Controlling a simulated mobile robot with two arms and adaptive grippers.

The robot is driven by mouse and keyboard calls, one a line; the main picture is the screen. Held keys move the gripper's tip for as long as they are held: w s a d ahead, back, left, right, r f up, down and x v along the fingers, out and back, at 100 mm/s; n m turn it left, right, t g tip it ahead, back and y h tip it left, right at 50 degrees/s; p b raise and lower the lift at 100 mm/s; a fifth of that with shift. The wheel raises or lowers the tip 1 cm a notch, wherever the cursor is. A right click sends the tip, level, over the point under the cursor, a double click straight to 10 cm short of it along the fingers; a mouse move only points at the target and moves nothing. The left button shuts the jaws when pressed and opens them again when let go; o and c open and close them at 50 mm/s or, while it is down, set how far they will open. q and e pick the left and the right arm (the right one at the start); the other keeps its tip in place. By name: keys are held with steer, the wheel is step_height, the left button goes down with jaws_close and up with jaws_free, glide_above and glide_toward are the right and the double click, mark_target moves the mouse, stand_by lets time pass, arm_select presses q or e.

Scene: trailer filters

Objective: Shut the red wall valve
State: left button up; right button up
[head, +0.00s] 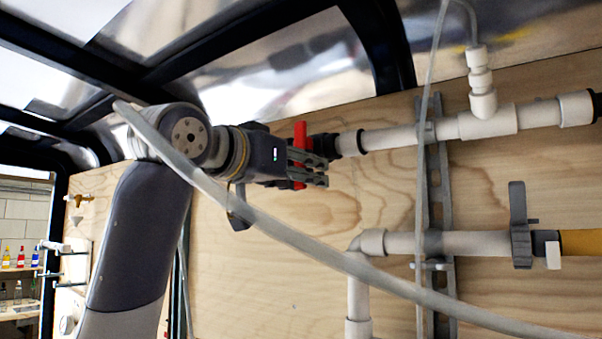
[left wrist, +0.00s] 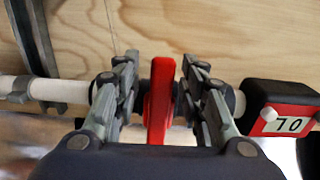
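The red wall valve (head: 300,136) sits on the upper white pipe at the wooden wall, partly hidden by my left gripper (head: 316,170) in the head view. In the left wrist view, the valve's red handle (left wrist: 160,100) stands upright in the picture, between the two fingers of my left gripper (left wrist: 161,72). The handle crosses the line of the pipe there. The fingers are spread, with a gap showing on each side of the handle. My right gripper is in neither view.
The white pipe (head: 390,138) runs right from the valve to a tee. A lower pipe has a grey lever (head: 518,225). A pale hose (head: 300,240) crosses the foreground. A black and red box marked 70 (left wrist: 283,122) is right of the fingers.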

arm_select(q)
steer(key=shift+s+a+r, duration=0.1)
steer(key=v, duration=1.1)
steer(key=shift+s+a, duration=0.25)
steer(key=shift+s, duration=0.05)
